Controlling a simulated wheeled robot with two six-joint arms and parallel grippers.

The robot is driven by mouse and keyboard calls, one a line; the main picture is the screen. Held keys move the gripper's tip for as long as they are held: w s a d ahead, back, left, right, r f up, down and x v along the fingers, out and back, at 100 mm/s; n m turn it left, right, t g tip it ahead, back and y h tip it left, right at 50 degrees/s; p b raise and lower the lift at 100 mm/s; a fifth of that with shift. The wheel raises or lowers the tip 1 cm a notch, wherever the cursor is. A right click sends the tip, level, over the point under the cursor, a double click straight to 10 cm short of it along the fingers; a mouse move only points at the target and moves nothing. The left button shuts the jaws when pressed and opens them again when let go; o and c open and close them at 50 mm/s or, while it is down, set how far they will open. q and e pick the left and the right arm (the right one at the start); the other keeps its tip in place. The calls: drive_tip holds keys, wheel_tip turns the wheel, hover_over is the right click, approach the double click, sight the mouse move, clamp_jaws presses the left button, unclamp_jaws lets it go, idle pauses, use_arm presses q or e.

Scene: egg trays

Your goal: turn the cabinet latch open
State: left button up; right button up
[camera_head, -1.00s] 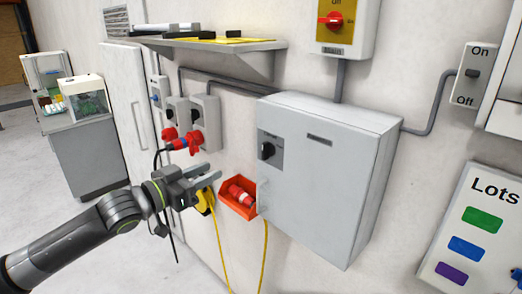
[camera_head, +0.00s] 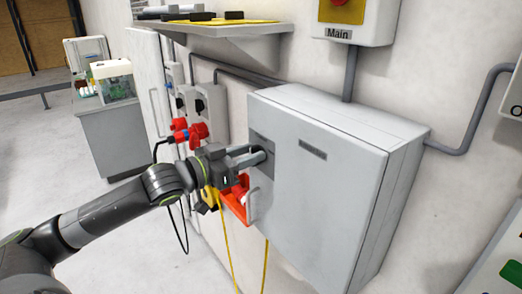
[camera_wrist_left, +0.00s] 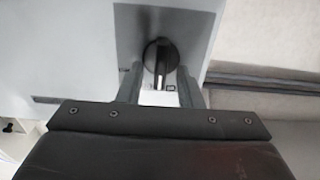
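The grey cabinet (camera_head: 320,195) is on the wall, with its door shut. Its latch is a black round knob (camera_wrist_left: 152,55) on a dark grey plate (camera_wrist_left: 190,24) in the left wrist view. A pale mark on the knob points down in that view, towards a small white label. My left gripper (camera_head: 262,155) is at the plate in the head view and mostly hides the knob. In the left wrist view its two fingers (camera_wrist_left: 160,84) are apart, one on each side of the knob. Gaps show between fingers and knob; contact is not visible. My right gripper is out of view.
A red bin (camera_head: 236,204) is on the wall below my left gripper. Red plugs (camera_head: 190,134) and sockets are left of it, and yellow cables (camera_head: 228,250) hang below. A shelf (camera_head: 225,29) juts out above. The main switch box (camera_head: 352,30) is above the cabinet.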

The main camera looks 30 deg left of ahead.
use_arm(q)
drive_tip(key=shift+s+a+r, duration=0.1)
drive_tip(key=shift+s+a, duration=0.05)
drive_tip(key=shift+s, duration=0.25)
drive_tip(key=shift+c, duration=3.5)
clamp_jaws()
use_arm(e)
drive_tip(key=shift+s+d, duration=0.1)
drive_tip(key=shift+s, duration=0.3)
